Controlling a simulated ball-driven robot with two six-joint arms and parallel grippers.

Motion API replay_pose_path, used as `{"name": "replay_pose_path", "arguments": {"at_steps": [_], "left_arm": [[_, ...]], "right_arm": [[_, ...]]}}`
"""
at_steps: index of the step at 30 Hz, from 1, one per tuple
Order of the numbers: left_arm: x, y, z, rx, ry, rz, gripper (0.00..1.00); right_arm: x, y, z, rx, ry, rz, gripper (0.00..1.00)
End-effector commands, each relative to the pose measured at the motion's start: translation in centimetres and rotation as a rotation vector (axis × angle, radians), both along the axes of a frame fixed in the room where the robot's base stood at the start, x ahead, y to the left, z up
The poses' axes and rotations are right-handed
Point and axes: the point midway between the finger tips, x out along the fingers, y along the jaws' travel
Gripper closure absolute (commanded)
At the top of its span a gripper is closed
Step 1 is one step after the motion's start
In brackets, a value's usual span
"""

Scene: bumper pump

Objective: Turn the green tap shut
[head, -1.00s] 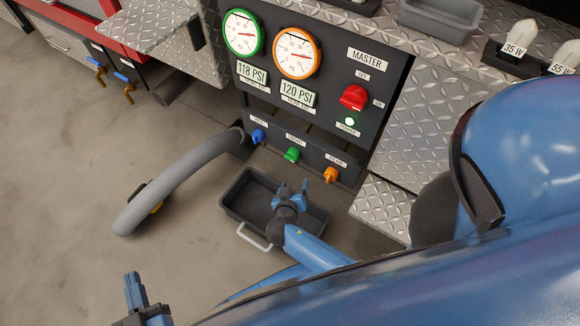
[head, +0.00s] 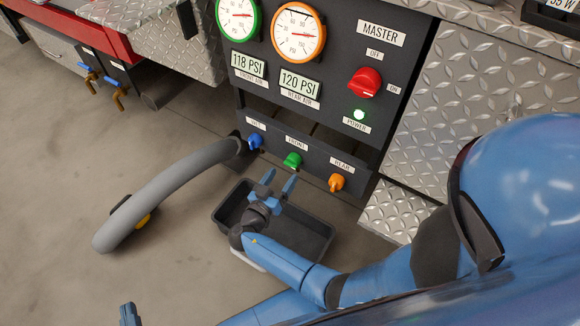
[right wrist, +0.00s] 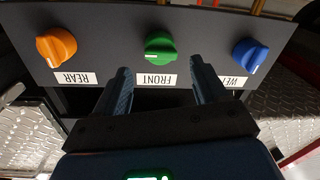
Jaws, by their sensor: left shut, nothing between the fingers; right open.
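The green tap (head: 292,160), labelled FRONT, sits in the middle of a dark panel, between the blue tap (head: 255,141) and the orange tap (head: 337,182). In the right wrist view the green tap (right wrist: 160,50) is just beyond my right gripper (right wrist: 160,80), roughly midway between its fingers and not touched. My right gripper (head: 278,180) is open and empty, pointing up at the taps from over the grey bin. My left gripper (head: 128,314) is at the bottom left edge, shut and empty, far from the taps.
A grey bin (head: 322,246) lies on the floor below the panel. A thick grey hose (head: 180,180) curves out left of it. Open floor lies to the left.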

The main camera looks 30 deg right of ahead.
Motion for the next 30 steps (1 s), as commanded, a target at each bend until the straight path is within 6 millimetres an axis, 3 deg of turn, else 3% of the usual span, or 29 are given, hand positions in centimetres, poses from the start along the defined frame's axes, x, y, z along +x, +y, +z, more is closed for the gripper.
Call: {"name": "replay_pose_path", "arguments": {"at_steps": [6, 12, 24, 25, 30], "left_arm": [[0.0, 0.0, -1.0, 0.0, 0.0, 0.0, 1.0], [0.0, 0.0, -1.4, 0.0, 0.0, 0.0, 1.0], [0.0, 0.0, -1.4, 0.0, 0.0, 0.0, 1.0], [0.0, 0.0, -1.4, 0.0, 0.0, 0.0, 1.0], [0.0, 0.0, -1.4, 0.0, 0.0, 0.0, 1.0]], "right_arm": [[1.8, -3.0, -0.2, 0.0, 0.001, -0.004, 0.28], [2.9, -4.5, -0.1, 0.001, 0.002, -0.002, 0.28], [3.3, -4.9, 0.0, 0.0, 0.002, 0.001, 0.28], [3.3, -4.9, 0.0, 0.0, 0.002, 0.001, 0.3], [3.3, -4.9, 0.0, 0.0, 0.002, 0.001, 0.56]]}}
